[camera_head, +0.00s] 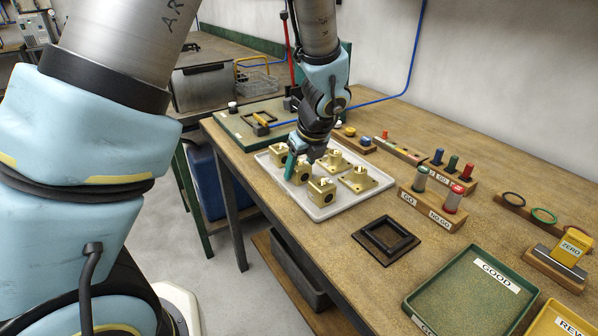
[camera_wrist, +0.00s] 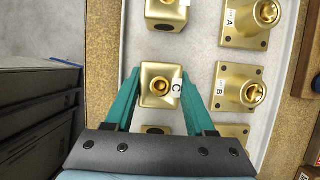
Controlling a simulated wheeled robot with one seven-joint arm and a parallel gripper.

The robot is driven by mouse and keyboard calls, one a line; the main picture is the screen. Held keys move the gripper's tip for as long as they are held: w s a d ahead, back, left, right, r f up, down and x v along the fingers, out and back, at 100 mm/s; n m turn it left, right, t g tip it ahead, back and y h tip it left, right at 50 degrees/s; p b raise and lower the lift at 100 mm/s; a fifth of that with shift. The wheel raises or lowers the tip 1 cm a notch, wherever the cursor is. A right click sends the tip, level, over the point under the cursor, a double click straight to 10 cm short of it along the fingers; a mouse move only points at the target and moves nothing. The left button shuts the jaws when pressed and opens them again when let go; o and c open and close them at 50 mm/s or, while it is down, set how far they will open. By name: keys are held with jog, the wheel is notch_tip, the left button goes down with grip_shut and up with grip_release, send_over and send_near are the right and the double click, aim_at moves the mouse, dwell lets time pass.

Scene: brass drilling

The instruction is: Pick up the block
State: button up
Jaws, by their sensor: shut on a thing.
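My gripper (camera_wrist: 160,92) has its two teal fingers shut on a brass block labelled C (camera_wrist: 162,78), one finger on each side. In the head view my gripper (camera_head: 296,164) reaches down over the white tray (camera_head: 322,214), and its wrist partly hides the held block. I cannot tell whether the block touches the tray. Other brass blocks stand close by: one (camera_wrist: 167,12) beyond it and one (camera_wrist: 157,130) mostly hidden under the gripper body. Flanged brass blocks labelled A (camera_wrist: 248,22) and B (camera_wrist: 240,88) lie to the right, with another below them.
A dark square frame (camera_head: 386,240) lies right of the tray. GO and NO GO gauges stand in a wooden holder (camera_head: 433,208). A green GOOD tray (camera_head: 468,291) and a yellow tray (camera_head: 560,322) are at the front right. A green board (camera_head: 250,130) lies behind the tray.

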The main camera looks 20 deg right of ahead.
grip_shut()
jog(key=shift+r, duration=0.1)
